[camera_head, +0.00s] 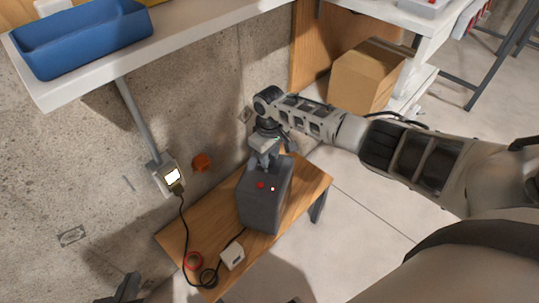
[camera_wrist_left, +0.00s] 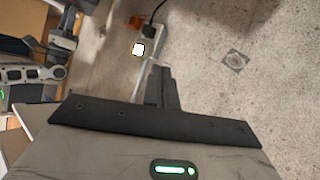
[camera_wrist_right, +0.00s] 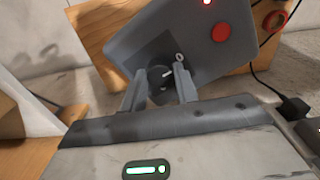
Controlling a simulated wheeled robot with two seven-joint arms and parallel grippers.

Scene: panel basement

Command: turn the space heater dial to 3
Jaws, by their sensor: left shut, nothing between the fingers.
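The space heater (camera_head: 265,195) is a dark grey box on a low wooden table, with a red button and small red light on its front. In the right wrist view the heater (camera_wrist_right: 165,30) looks tilted. Its round dark dial (camera_wrist_right: 160,79) has a white mark pointing toward a white "0"; other numbers cannot be seen. My right gripper (camera_wrist_right: 159,84) is open, its fingers on both sides of the dial with small gaps showing. In the head view the right gripper (camera_head: 262,160) is at the heater's top. My left gripper (camera_head: 127,287) is shut and empty, away from the heater.
The wooden table (camera_head: 315,180) also carries a small white box (camera_head: 232,256) and cable. A wall outlet (camera_head: 168,178) with a lit plate has a black cord. A white shelf (camera_head: 190,35) with a blue bin (camera_head: 80,38) overhangs on the left. A cardboard box (camera_head: 365,78) stands behind.

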